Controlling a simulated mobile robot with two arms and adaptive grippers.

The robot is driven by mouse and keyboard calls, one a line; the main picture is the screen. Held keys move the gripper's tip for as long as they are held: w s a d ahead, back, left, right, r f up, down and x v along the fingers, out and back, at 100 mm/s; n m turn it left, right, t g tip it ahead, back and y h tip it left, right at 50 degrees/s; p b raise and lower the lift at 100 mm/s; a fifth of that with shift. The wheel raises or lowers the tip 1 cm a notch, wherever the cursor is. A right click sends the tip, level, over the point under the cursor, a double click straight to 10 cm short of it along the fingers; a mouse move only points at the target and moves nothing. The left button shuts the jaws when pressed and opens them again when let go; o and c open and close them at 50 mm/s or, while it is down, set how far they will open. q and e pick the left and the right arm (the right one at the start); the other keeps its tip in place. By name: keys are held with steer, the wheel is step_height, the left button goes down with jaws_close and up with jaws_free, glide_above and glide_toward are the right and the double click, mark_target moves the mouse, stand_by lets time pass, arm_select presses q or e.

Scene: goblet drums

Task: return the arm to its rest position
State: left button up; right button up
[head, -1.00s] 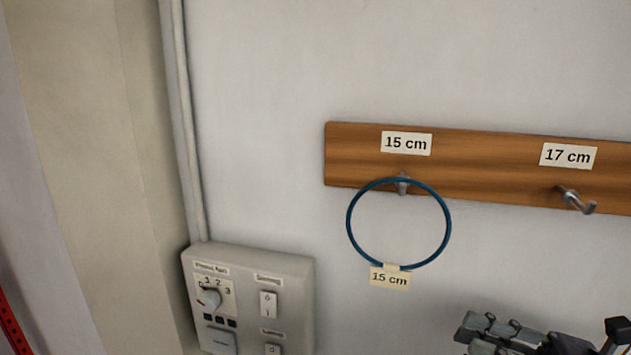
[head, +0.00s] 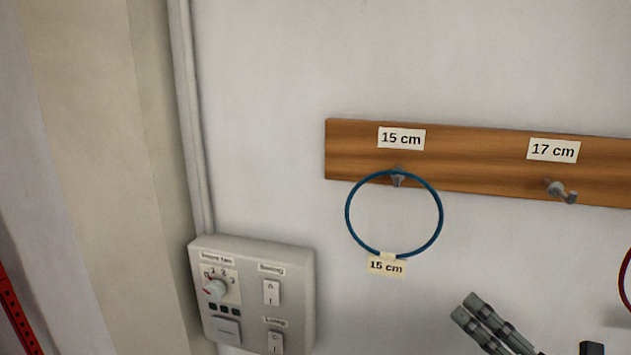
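My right gripper (head: 468,308) shows at the bottom right in the head view, cut off by the lower edge. Two grey finger bars lie close side by side, pointing up and left. Nothing is visible between them, but whether they are fully shut is unclear. The gripper is below and to the right of a blue ring (head: 347,222) and does not touch it. My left gripper is not in view. The blue ring hangs from the hook (head: 398,178) under the 15 cm label, with its own 15 cm tag (head: 386,266) at the bottom.
The wooden rail (head: 480,165) is on the wall, with an empty hook (head: 562,191) under the 17 cm label. A red ring (head: 622,283) is partly visible at the right edge. A switch panel (head: 250,260) is at lower left. Bare wall lies between panel and gripper.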

steer(key=d+f+m+g+h, duration=0.1)
steer(key=d+f+m+h, duration=0.1)
steer(key=f+m+h, duration=0.65)
steer(key=d+f+m+g+h, duration=0.1)
steer(key=d+f+m+h, duration=0.35)
steer(key=f+m, duration=0.75)
steer(key=s+a+f+m+g, duration=0.5)
steer(key=s+f+m+g, duration=0.1)
steer(key=s, duration=0.5)
steer(key=s+a+f+m+g, duration=0.6)
steer(key=s+f, duration=0.1)
steer(key=s, duration=0.3)
step_height(320, 180, down, 26)
steer(key=s+f, duration=0.1)
steer(key=s, duration=0.1)
steer(key=s+d+f+g, duration=0.1)
steer(key=s+d+f, duration=0.1)
steer(key=s+f, duration=0.5)
steer(key=s+d+f+g, duration=0.1)
steer(key=s+f, duration=0.7)
steer(key=s, duration=0.1)
steer(key=shift+s+d+f+h, duration=0.25)
steer(key=shift+d+h, duration=0.15)
